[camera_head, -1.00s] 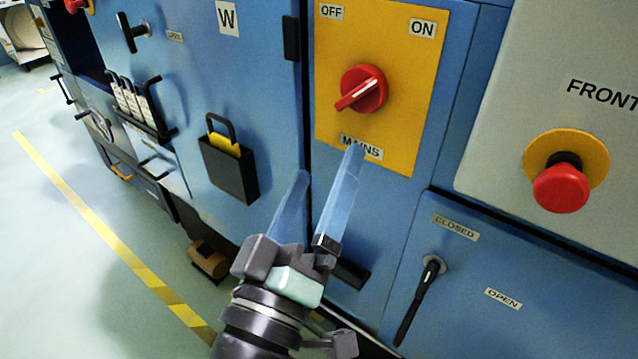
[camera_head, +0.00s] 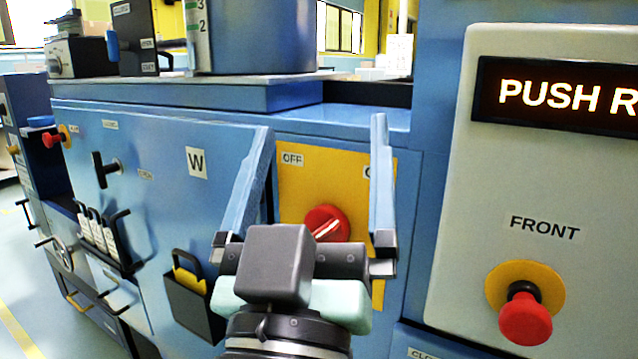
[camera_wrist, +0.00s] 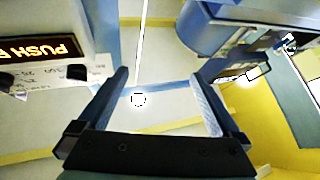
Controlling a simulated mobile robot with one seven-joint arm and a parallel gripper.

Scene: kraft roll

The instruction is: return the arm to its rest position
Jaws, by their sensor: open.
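My gripper (camera_head: 312,170) is in the lower middle of the head view, raised in front of the blue machine, fingers pointing up. Its two blue fingers are wide apart with nothing between them. In the wrist view my gripper (camera_wrist: 165,100) is also open and empty, with ceiling and yellow structure beyond it. Behind my gripper in the head view is a red rotary switch (camera_head: 326,222) on a yellow plate (camera_head: 330,180); my gripper hides part of both. The "OFF" label shows, and the "ON" label is mostly covered by a finger.
A red push button (camera_head: 525,318) sits on the grey panel (camera_head: 470,200) at right, under a lit display (camera_head: 565,95). A black holder (camera_head: 192,308) and a T-handle (camera_head: 105,168) stick out from the blue door at left. A blue drum (camera_head: 262,38) stands on top.

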